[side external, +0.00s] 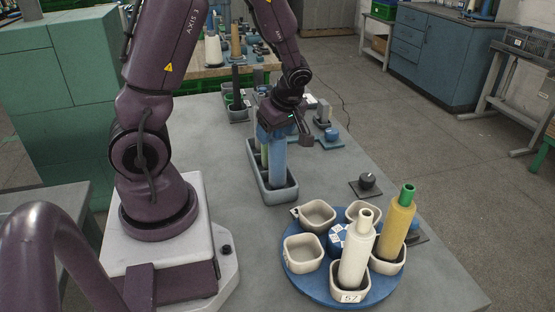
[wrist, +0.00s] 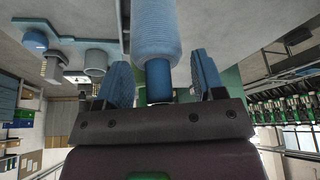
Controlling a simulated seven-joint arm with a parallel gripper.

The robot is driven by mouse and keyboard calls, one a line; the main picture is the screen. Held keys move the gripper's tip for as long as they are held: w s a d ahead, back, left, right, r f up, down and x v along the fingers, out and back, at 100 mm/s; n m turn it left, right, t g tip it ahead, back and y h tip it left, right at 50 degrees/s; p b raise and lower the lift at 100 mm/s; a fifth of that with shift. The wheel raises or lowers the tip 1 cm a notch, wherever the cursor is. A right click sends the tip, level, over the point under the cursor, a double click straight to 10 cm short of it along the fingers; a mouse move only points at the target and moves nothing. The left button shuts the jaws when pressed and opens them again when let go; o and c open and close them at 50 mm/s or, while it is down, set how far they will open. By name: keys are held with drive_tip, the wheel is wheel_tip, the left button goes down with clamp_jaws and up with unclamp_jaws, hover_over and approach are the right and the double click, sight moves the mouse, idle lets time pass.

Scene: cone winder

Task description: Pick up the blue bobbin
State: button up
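The blue bobbin (side external: 278,162) stands upright in a long grey tray (side external: 278,195) on the table. My gripper (side external: 285,133) is right over its top. In the wrist view the bobbin (wrist: 157,28) reaches between the two blue fingers of my gripper (wrist: 161,70). The fingers stand apart, with a gap on each side of the bobbin's narrower neck, so the gripper is open around it and not touching. A pale green bobbin (side external: 264,155) stands beside it in the same tray, partly hidden.
A blue turntable (side external: 325,292) with pale cups is at the front; a cream bobbin (side external: 357,255) and a yellow bobbin with a green top (side external: 396,225) stand in two cups. A black knob (side external: 366,181) sits to the right.

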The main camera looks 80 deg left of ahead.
drive_tip(key=c, duration=0.5)
drive_tip(key=shift+c, duration=0.3)
drive_tip(key=shift+r, duration=0.45)
wheel_tip(320, 180, up, 2)
drive_tip(key=shift+w+r, duration=0.1)
drive_tip(key=shift+r, duration=0.15)
drive_tip(key=s+d+r, duration=0.4)
drive_tip(key=s+r, duration=0.1)
drive_tip(key=r, duration=0.3)
drive_tip(key=s+d+r, duration=0.4)
drive_tip(key=s+r, duration=0.2)
drive_tip(key=r, duration=0.2)
drive_tip(key=shift+s+d, duration=0.15)
drive_tip(key=shift+d, duration=0.15)
